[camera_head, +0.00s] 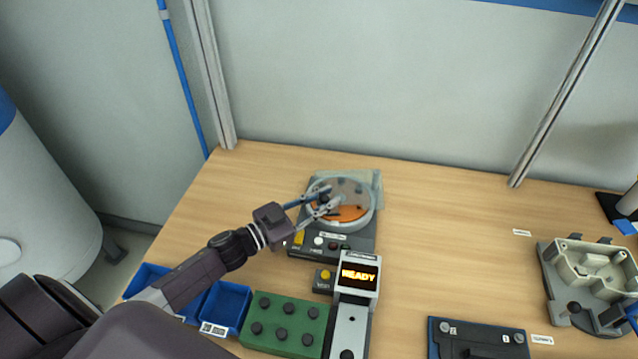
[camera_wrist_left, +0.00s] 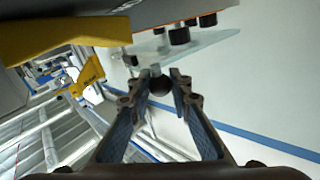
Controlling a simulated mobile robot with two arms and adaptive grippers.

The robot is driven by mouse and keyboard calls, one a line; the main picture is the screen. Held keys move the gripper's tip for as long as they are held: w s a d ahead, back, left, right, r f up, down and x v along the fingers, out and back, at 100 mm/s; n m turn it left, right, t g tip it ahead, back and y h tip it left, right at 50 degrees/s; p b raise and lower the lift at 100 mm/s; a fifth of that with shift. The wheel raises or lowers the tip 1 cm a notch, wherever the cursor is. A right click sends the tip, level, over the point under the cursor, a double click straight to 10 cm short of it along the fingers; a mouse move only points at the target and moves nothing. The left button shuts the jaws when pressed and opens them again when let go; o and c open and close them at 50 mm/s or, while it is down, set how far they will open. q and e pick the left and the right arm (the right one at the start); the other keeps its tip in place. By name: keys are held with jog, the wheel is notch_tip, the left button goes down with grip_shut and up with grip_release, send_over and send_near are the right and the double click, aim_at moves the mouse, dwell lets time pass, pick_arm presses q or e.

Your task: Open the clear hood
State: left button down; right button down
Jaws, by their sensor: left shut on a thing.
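The clear hood (camera_head: 372,182) is a see-through panel at the back of a dark device (camera_head: 297,250) with an orange disc (camera_head: 347,213). In the left wrist view the clear hood (camera_wrist_left: 205,41) is a tilted pane near several black knobs. My left gripper (camera_head: 326,199) reaches in over the device from the left. In the left wrist view its fingers (camera_wrist_left: 161,82) are closed around a small dark round knob (camera_wrist_left: 160,87) by the hood's edge. How far the hood is lifted is hard to tell. My right gripper is not in view.
A display post (camera_head: 358,277) reading "READY" stands in front of the device. A green block with black knobs (camera_head: 284,322) and blue bins (camera_head: 228,302) lie front left. A grey fixture (camera_head: 590,272) sits at right. The table between device and fixture is clear.

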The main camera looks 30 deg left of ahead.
pick_arm(q)
jog(key=shift+d, duration=0.1)
jog(key=c, duration=1.7)
grip_release()
jog(key=shift+c, duration=0.2)
jog(key=shift+s+a, duration=0.25)
jog(key=shift+s, duration=0.25)
jog(key=v, duration=1.1)
jog(key=shift+d, duration=0.1)
jog(key=shift+c, duration=0.4)
